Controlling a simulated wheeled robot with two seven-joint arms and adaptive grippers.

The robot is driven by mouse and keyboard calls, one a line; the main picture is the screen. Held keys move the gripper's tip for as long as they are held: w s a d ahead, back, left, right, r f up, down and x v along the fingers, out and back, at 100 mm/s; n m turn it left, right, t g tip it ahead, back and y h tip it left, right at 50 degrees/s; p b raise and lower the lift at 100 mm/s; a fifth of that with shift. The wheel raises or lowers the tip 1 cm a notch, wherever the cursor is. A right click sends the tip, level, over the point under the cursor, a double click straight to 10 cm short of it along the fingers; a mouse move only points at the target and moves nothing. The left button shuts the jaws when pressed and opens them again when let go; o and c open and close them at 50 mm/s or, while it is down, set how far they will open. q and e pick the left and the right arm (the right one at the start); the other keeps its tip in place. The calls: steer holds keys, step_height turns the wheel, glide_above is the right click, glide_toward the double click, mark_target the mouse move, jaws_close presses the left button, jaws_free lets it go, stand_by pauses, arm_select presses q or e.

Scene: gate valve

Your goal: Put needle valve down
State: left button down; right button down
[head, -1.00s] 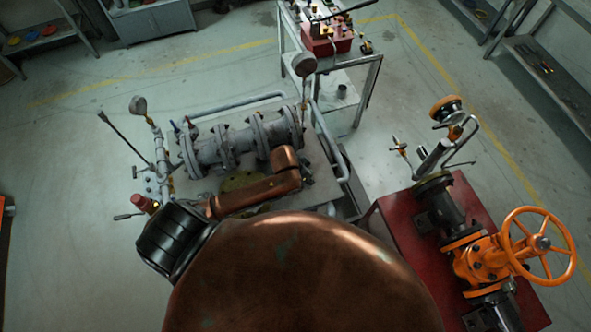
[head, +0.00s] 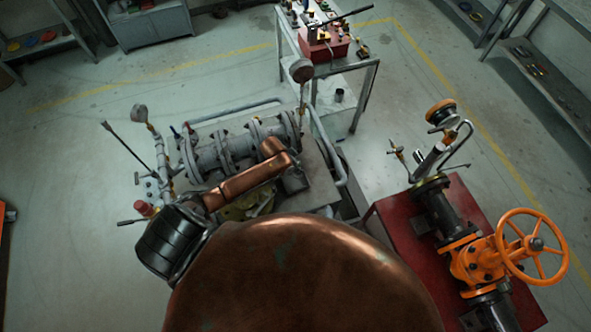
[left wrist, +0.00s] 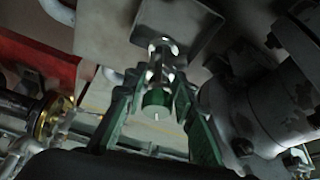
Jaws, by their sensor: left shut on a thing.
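The needle valve (left wrist: 157,99) shows in the left wrist view as a small part with a shiny metal stem and a dark green round end. My left gripper (left wrist: 155,84) has its green fingers shut on it, one on each side. In the head view my left gripper (head: 295,181) is a small dark shape below the copper wrist, over the right end of the grey bench (head: 322,186). The valve cannot be made out there. My right gripper is not in view.
A grey flanged pipe assembly (head: 212,155) lies along the bench, close to my left arm; its flange (left wrist: 262,105) is near the fingers. A red stand (head: 398,228) carries an orange gate valve with a handwheel (head: 535,245). A trolley (head: 340,75) stands behind.

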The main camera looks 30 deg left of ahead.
arm_select(q)
steer(key=shift+w+a+f+b, duration=0.4)
steer(key=shift+w+f, duration=0.05)
steer(key=shift+f, duration=0.3)
step_height(320, 180, down, 3)
steer(key=b, duration=0.3)
steer(key=shift+f, duration=0.15)
steer(key=shift+w, duration=0.1)
steer(key=c, duration=1.6)
jaws_free()
